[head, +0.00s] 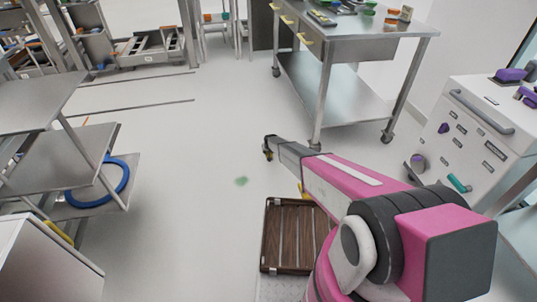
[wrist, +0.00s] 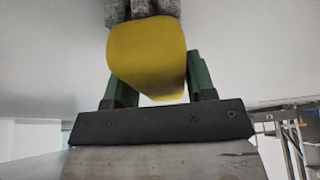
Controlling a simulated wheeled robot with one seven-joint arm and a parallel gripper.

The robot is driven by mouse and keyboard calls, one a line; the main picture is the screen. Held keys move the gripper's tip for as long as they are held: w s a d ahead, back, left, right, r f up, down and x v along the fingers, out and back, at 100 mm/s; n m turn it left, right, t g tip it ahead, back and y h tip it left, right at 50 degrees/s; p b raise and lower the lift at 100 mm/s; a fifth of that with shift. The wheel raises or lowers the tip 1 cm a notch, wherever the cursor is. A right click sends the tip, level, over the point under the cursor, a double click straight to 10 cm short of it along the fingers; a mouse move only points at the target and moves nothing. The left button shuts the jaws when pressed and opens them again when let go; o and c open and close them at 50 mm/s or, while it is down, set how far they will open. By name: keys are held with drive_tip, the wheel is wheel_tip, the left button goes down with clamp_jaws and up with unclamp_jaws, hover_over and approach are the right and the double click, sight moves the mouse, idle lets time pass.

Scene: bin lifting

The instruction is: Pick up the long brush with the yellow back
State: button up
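In the wrist view my gripper (wrist: 160,77) has its two green fingers on either side of a yellow-backed brush (wrist: 146,48). The fingers appear closed against its sides. The yellow back faces the camera, and grey bristles show at the top edge of the picture. The brush appears held clear against a plain pale background. In the head view my pink arm reaches forward over the floor and hides most of the gripper.
A brown slatted crate (head: 286,238) lies on the floor below my arm. A green stain (head: 241,181) marks the open floor. A metal wheeled table (head: 350,85) stands ahead, a white drawer cabinet (head: 466,140) right, and metal shelves (head: 75,160) left. The middle floor is clear.

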idle(0.3)
drive_tip(key=shift+r, duration=0.6)
drive_tip(key=r, duration=0.4)
drive_tip(key=shift+s+a, duration=0.1)
drive_tip(key=shift+s, duration=0.15)
drive_tip(key=s+a+r, duration=0.6)
drive_tip(key=s, duration=0.3)
drive_tip(key=shift+a+r, duration=0.15)
drive_tip(key=shift+a, duration=0.15)
drive_tip(key=shift+o, duration=0.5)
